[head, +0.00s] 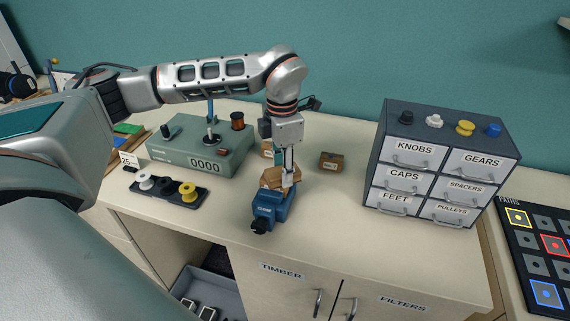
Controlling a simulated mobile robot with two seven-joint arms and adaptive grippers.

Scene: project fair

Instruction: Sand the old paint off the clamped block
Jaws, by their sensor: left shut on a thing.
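A blue clamp (265,211) with a dark knob at its front stands on the bench near the front edge. Brown block-like shapes (270,179) show at the top of the clamp, under my left gripper. My left gripper (288,180) points straight down over the clamp, its fingers shut on a small brown block there. From this angle I cannot clearly separate the held block from the clamped one, and the paint on the clamped block is too small to make out. My right gripper is not in view.
A green-grey device (190,146) with a counter and a dark tray of spools (168,189) stand left. A small brown box (332,162) is behind the clamp. A labelled drawer cabinet (440,165) stands right. The bench (335,225) is clear between clamp and cabinet.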

